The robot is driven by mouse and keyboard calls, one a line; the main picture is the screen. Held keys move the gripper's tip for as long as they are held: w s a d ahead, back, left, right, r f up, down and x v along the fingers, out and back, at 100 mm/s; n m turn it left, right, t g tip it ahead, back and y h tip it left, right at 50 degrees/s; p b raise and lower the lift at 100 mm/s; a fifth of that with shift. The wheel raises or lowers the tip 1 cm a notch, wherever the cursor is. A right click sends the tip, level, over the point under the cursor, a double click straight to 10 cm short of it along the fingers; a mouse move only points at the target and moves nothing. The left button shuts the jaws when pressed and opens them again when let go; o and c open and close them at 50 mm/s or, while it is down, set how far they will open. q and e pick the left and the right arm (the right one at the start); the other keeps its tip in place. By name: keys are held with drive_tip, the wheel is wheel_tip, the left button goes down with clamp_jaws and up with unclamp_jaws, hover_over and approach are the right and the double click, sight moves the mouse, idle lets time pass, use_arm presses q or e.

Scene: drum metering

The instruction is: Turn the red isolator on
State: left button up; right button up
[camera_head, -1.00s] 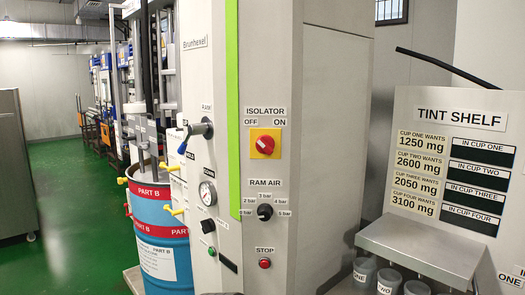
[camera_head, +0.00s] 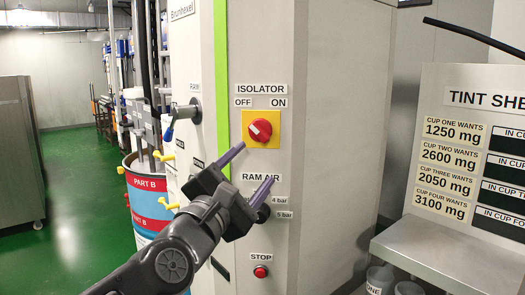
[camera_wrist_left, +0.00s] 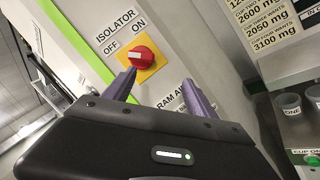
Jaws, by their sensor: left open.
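The red isolator knob (camera_head: 260,130) sits on a yellow plate (camera_head: 247,141) on the cabinet front, below the ISOLATOR label with OFF at left and ON at right. Its pale mark points to the upper left, toward OFF. In the left wrist view the knob (camera_wrist_left: 142,57) shows just beyond the fingertips. My left gripper (camera_head: 251,162) is open and empty, just below and in front of the knob, with its two purple fingers apart. It does not appear to touch the knob. My right gripper is not in view.
The RAM AIR dial (camera_head: 262,213) is partly hidden behind my left gripper. A red STOP button (camera_head: 260,272) is below it. A ram handle (camera_head: 184,117) sticks out at left. The tint shelf (camera_head: 440,255) with cups stands at right.

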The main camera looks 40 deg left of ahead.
sight(256, 137)
use_arm(q)
drive_tip(key=s+r, duration=0.1)
drive_tip(key=s+r+n, duration=0.1)
drive_tip(key=shift+s+a+r+t+y, duration=0.15)
drive_tip(key=shift+a+r+t+y, duration=0.15)
drive_tip(key=shift+a+r+t, duration=0.1)
drive_tip(key=p+x, duration=0.2)
drive_tip(key=x, duration=0.5)
drive_tip(key=shift+w, duration=0.4)
drive_tip(key=shift+a, duration=0.1)
drive_tip(key=shift+c, duration=0.4)
drive_tip(key=c, duration=1.3)
